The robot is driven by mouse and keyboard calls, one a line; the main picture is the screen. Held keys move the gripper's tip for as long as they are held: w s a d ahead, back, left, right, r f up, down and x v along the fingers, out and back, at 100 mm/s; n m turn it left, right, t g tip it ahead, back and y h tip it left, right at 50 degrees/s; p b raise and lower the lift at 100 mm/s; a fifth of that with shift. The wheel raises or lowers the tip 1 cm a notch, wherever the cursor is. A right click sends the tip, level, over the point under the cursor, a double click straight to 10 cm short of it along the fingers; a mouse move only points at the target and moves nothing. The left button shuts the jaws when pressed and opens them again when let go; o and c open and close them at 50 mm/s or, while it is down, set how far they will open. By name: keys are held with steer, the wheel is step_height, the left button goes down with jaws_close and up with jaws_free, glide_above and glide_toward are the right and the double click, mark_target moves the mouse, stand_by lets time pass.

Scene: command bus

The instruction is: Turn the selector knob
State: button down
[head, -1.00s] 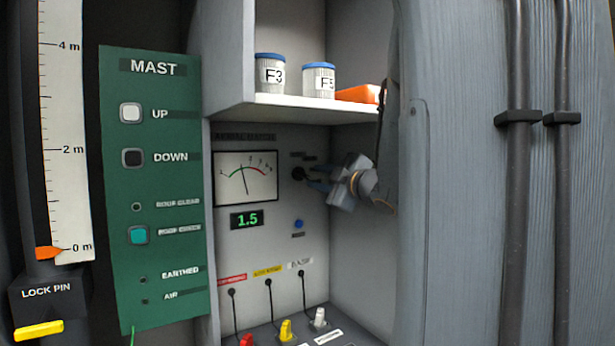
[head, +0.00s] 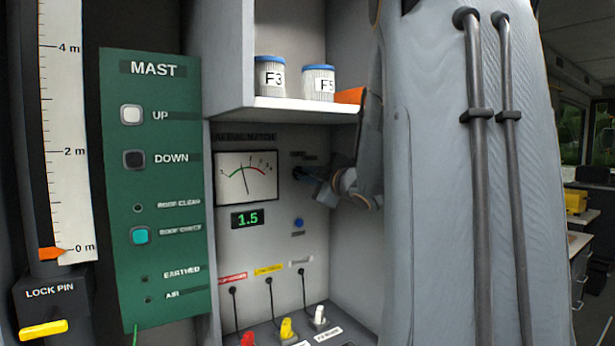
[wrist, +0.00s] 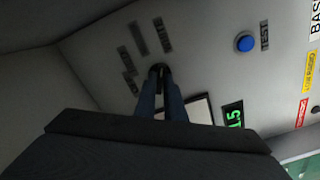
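The selector knob (head: 298,173) is small and black, on the grey panel right of the meter. It also shows in the wrist view (wrist: 158,70), partly covered by my fingertips. My gripper (head: 308,178) reaches it from the right. In the wrist view its two blue fingers (wrist: 160,80) are close together, one on each side of the knob, and look shut on it. The meter (head: 247,177) has its needle left of centre, and the green display (head: 247,219) reads 1.5. The knob's pointer and the small labels around it are not readable.
A shelf (head: 300,107) with two blue-lidded jars (head: 270,77) and an orange item (head: 348,96) is above my gripper. A blue button (head: 298,223) sits below the knob. Cables and coloured plugs (head: 286,328) are lower down. The green MAST panel (head: 155,190) is left.

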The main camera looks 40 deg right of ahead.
steer(key=shift+f+b, duration=0.1)
steer(key=shift+b, duration=0.35)
steer(key=n+b, duration=1.5)
steer(key=b, duration=0.3)
steer(key=shift+n, duration=0.5)
steer(key=c, duration=1.8)
jaws_free()
steer(key=shift+c, duration=0.2)
steer(key=shift+s, duration=0.15)
steer(key=s, duration=0.7)
steer(key=shift+s+a+b, duration=0.25)
steer(key=shift+s+b, duration=0.05)
steer(key=shift+b, duration=0.05)
